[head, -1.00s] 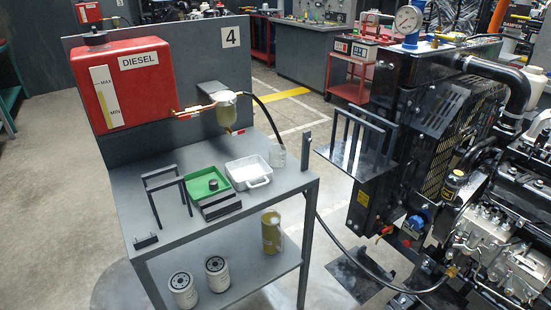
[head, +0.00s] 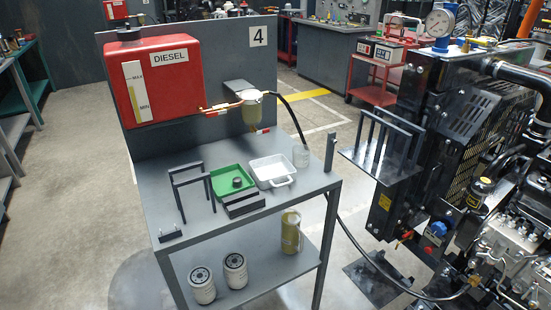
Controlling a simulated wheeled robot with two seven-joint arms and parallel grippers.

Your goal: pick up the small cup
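The small cup (head: 301,155) looks clear or whitish. It stands upright at the right back corner of the grey bench top (head: 300,192), just right of a white tray (head: 257,168). Its contents are too small to tell. Neither of my grippers shows in the head view, so nothing of mine is seen near the cup.
A green tray (head: 221,183) holding a small dark round part stands left of the white tray. Dark metal frames (head: 190,168) stand further left. A filter bowl (head: 250,112) and black hose hang behind the cup. The engine's dark bracket (head: 383,166) is to the right.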

